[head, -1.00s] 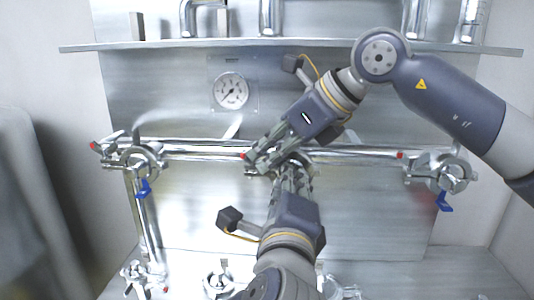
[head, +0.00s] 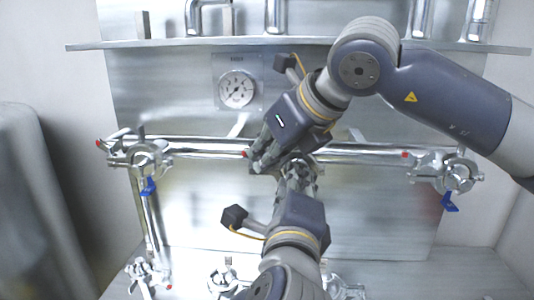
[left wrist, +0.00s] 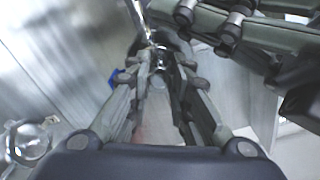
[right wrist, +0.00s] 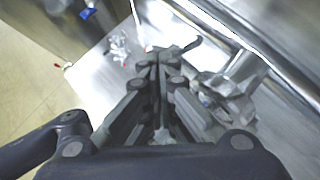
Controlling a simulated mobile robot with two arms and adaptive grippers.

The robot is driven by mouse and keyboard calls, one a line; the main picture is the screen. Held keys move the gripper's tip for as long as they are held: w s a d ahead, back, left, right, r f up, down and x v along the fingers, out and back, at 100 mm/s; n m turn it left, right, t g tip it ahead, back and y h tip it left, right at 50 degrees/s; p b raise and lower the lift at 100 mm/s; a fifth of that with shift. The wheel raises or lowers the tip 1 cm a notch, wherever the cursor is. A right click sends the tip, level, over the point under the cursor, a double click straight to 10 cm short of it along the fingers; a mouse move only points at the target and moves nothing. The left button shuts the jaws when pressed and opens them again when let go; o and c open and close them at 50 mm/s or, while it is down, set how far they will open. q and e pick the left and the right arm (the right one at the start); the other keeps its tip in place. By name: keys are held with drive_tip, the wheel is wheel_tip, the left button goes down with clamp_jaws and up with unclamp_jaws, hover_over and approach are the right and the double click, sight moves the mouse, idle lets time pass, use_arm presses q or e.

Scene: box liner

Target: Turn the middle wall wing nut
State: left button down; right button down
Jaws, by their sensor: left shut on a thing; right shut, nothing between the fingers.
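The middle wall clamp (head: 259,168) sits on the horizontal pipe, mostly hidden behind my grippers. A red tip (head: 246,154) shows at its left side; the wing nut itself cannot be made out clearly. My right gripper (head: 257,160) comes down from the upper right, its fingers shut and empty beside the red tip. My left gripper (head: 297,165) reaches up from below, shut on a metal part of the middle clamp (left wrist: 160,57). The two grippers nearly cross.
Similar clamps with blue handles hang left (head: 145,160) and right (head: 457,174) on the pipe (head: 370,153). A gauge (head: 238,89) is above. A shelf (head: 150,45) crosses the top. Several fittings stand below, including one at lower left (head: 147,272).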

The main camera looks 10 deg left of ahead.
drive_tip(key=shift+s+a+m+t+h, duration=0.1)
drive_tip(key=shift+a+m+t+h, duration=0.3)
drive_tip(key=shift+m+h, duration=0.4)
drive_tip(key=shift+s+a+m+t+h, duration=0.1)
drive_tip(key=shift+a+m+t+h, duration=0.35)
drive_tip(key=shift+m, duration=0.7)
drive_tip(key=shift+s+a+m+t+h, duration=0.1)
drive_tip(key=shift+a+m+t+h, duration=0.3)
drive_tip(key=shift+m+h, duration=0.4)
drive_tip(key=shift+a+m, duration=0.1)
drive_tip(key=shift+m, duration=0.15)
use_arm(q)
drive_tip(key=shift+d, duration=0.1)
use_arm(e)
drive_tip(key=shift+w+a, duration=0.25)
drive_tip(key=shift+a, duration=0.25)
idle(1.2)
drive_tip(key=shift+w+d, duration=0.1)
idle(0.9)
use_arm(q)
drive_tip(key=shift+r, duration=0.1)
use_arm(e)
drive_tip(key=a+v, duration=0.2)
drive_tip(key=v, duration=0.7)
drive_tip(key=shift+s+d+r, duration=0.15)
drive_tip(key=shift+s+r, duration=0.25)
drive_tip(key=shift+r, duration=0.05)
